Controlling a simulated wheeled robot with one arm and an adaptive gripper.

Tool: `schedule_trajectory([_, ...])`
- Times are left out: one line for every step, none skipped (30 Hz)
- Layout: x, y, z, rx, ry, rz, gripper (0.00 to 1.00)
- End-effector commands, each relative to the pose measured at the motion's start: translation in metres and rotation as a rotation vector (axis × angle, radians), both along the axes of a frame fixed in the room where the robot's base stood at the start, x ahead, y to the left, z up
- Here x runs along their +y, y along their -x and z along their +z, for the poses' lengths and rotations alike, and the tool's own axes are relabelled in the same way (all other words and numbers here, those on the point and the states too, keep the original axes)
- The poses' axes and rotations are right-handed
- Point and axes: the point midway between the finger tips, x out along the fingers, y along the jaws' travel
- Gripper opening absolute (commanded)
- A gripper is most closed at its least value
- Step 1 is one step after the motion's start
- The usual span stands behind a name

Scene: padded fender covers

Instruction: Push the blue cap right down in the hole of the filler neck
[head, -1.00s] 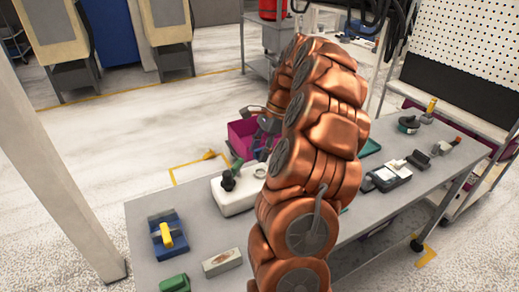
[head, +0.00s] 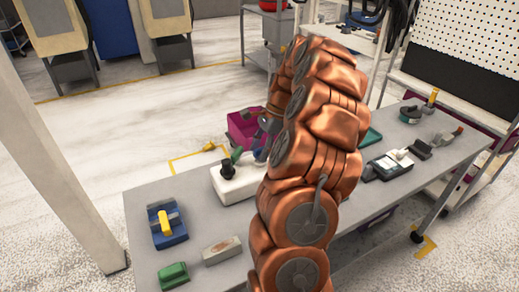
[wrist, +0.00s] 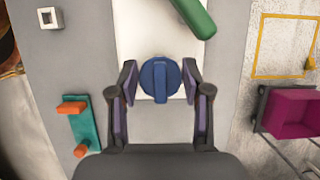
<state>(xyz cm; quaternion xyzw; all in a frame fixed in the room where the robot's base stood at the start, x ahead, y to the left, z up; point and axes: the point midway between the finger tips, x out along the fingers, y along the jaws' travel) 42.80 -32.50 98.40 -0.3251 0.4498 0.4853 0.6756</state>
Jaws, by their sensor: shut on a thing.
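The blue cap (wrist: 160,80) is round with a raised grip bar. It lies between the two fingers of my gripper (wrist: 160,83) in the wrist view, and the gripper is shut on it. The white tank (wrist: 146,30) is beneath the cap; it also shows in the head view (head: 236,185). The cap covers the filler neck and its hole, so I cannot tell how deep the cap sits. In the head view my copper arm hides most of the gripper and the cap.
A green-handled thing (wrist: 195,15) stands close beyond the cap. A magenta bin (wrist: 295,118) is off to the right. A teal and orange piece (wrist: 79,125) lies at left. A blue and yellow item (head: 166,225) and a green block (head: 173,275) lie on the grey bench (head: 150,200).

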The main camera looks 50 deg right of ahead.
Motion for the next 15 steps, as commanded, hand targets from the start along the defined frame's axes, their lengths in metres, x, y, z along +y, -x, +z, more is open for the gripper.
schedule_trajectory([0.0001, 0.0000, 0.0000, 0.000, 0.000, 0.000, 0.15])
schedule_trajectory([0.0001, 0.0000, 0.0000, 0.000, 0.000, 0.000, 0.15])
schedule_trajectory([0.0000, -0.0001, 0.0001, 0.000, 0.000, 0.000, 0.15])
schedule_trajectory([0.0001, -0.0001, 0.0000, 0.000, 0.000, 0.000, 0.15])
schedule_trajectory([0.0001, -0.0001, -0.0001, 0.000, 0.000, 0.000, 0.15])
schedule_trajectory([0.0001, -0.0001, -0.0003, 0.000, 0.000, 0.000, 0.15])
schedule_trajectory([0.0001, -0.0001, -0.0004, 0.000, 0.000, 0.000, 0.15])
schedule_trajectory([0.0001, -0.0002, -0.0007, 0.000, 0.000, 0.000, 0.15])
schedule_trajectory([0.0001, -0.0001, -0.0013, 0.000, 0.000, 0.000, 0.15])
schedule_trajectory([0.0001, -0.0001, -0.0017, 0.000, 0.000, 0.000, 0.15])
schedule_trajectory([0.0001, -0.0002, -0.0022, 0.000, 0.000, 0.000, 0.15])
schedule_trajectory([0.0000, -0.0001, -0.0030, 0.000, 0.000, 0.000, 0.15])
schedule_trajectory([0.0000, -0.0001, -0.0035, 0.000, 0.000, 0.000, 0.15])
schedule_trajectory([0.0000, -0.0001, -0.0041, 0.000, 0.000, 0.000, 0.15])
schedule_trajectory([0.0000, -0.0001, -0.0048, 0.000, 0.000, 0.000, 0.15])
